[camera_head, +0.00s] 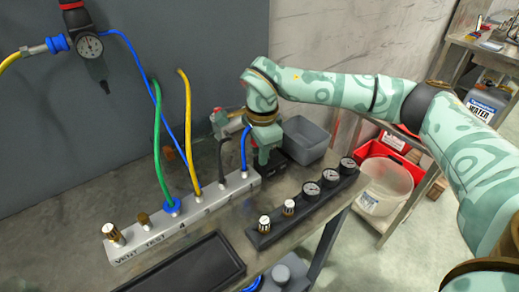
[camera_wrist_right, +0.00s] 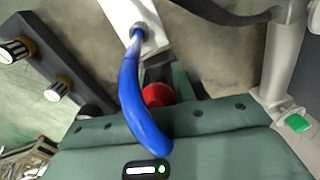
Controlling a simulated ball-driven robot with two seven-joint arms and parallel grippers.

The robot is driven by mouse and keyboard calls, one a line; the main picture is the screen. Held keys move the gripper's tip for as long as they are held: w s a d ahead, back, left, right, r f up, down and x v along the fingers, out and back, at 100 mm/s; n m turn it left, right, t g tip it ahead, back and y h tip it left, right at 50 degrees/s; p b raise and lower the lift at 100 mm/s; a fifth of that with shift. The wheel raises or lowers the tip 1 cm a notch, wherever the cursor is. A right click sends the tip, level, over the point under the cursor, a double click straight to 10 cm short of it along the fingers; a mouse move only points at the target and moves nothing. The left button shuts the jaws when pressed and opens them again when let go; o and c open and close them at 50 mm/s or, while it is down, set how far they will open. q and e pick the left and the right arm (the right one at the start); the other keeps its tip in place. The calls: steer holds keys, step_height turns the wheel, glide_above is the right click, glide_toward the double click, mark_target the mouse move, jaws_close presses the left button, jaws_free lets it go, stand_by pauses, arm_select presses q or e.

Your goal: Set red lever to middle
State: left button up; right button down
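A round red knob (camera_wrist_right: 157,95), likely the end of the red lever, shows in the right wrist view just beyond the edge of my gripper body, partly hidden by it and the blue hose. I cannot make out the lever's position. The fingertips are too small and covered to show open or shut. My left gripper is not in view.
A blue hose (camera_head: 244,150) stands right beside my right gripper and crosses the wrist view (camera_wrist_right: 130,85). Black, yellow (camera_head: 189,130) and green (camera_head: 158,140) hoses rise from the manifold. A black gauge block (camera_head: 300,208) and a grey bin (camera_head: 304,139) are nearby.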

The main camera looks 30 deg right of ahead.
steer(key=shift+d+r+y+p, duration=0.4)
steer(key=shift+y+p, duration=0.2)
steer(key=shift+p, duration=0.1)
steer(key=shift+d+r+y+p, duration=0.1)
steer(key=shift+d+y+p, duration=0.25)
steer(key=shift+y, duration=0.25)
steer(key=shift+w+d+g+y, duration=0.15)
steer(key=shift+d+g+y, duration=0.15)
steer(key=shift+y, duration=0.2)
steer(key=shift+w+d+y, duration=0.1)
steer(key=shift+d+y, duration=0.15)
steer(key=shift+y, duration=0.55)
steer(key=c, duration=1.2)
jaws_free()
steer(key=p+v, duration=0.3)
steer(key=v, duration=1.3)
steer(key=shift+r, duration=0.1)
